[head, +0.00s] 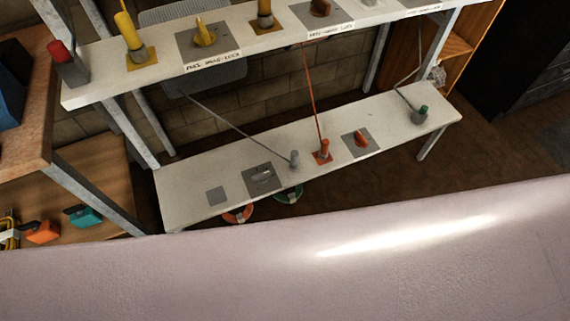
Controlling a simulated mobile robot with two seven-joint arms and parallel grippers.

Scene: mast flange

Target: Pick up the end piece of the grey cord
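The grey cord (232,124) slants down from under the upper white shelf to the lower white bench. Its end piece, a small light grey upright peg (294,159), stands on the bench. It is just right of a grey square plate (250,184) that bears a grey cleat (264,176). The orange-red end piece (324,149) of a red cord (311,90) stands close to its right. Neither of my grippers is in view.
The upper shelf (95,84) carries yellow and brown fittings. Red (238,214) and green (290,196) rings show below the bench's front edge.

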